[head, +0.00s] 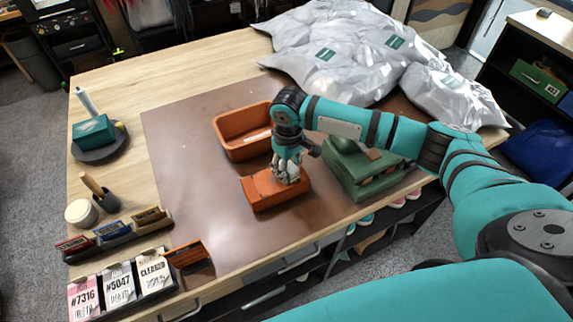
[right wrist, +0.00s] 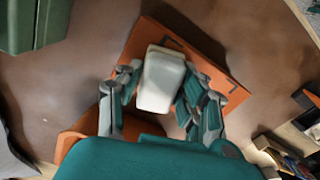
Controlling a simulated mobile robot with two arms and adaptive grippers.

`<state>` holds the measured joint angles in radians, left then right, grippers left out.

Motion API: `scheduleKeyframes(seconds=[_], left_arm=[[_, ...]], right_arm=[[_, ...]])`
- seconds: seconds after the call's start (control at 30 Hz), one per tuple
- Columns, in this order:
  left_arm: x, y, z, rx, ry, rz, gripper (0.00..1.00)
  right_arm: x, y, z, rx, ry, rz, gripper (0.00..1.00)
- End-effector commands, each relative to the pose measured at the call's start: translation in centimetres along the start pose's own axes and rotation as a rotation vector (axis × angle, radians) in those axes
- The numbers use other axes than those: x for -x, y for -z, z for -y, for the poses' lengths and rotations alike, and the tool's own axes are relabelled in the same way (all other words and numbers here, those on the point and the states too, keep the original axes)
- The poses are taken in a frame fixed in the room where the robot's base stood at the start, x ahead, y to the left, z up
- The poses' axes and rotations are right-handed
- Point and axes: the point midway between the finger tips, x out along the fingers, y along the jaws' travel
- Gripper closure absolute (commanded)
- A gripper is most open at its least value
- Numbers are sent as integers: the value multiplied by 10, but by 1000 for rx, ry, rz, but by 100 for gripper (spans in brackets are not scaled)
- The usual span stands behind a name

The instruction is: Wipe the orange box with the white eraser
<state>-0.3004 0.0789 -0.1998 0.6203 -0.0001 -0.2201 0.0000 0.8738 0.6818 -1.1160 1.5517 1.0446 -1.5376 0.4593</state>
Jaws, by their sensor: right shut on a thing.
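The orange box (head: 262,195) lies on the brown mat near the middle of the table, with a flat top. My right gripper (head: 288,172) reaches down onto it from above. In the right wrist view my right gripper (right wrist: 162,90) is shut on the white eraser (right wrist: 160,78), one finger on each side. The eraser is over the orange box (right wrist: 205,62); whether it touches the top I cannot tell. In the head view the fingers mostly hide the eraser. My left gripper is not in view.
An open orange tray (head: 228,145) stands behind the box, and a green case (head: 365,185) stands to its right. Grey bags (head: 340,45) fill the back right. Tags and small blocks (head: 110,232) line the front left. The mat (head: 185,150) is bare at left.

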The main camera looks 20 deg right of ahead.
Motion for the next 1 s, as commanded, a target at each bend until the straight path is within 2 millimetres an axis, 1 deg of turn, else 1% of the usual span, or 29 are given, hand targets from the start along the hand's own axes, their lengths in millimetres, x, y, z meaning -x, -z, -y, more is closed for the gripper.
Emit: scheduleKeyframes(seconds=[0.03,0.17,0.5,0.77,1.0], left_arm=[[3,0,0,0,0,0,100],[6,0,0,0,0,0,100],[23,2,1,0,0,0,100],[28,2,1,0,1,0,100],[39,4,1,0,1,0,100]], right_arm=[[0,-1,1,0,1,3,88],[0,1,5,1,2,2,88],[1,8,33,2,4,3,88],[0,11,42,2,4,2,88],[1,16,63,2,5,3,88]])
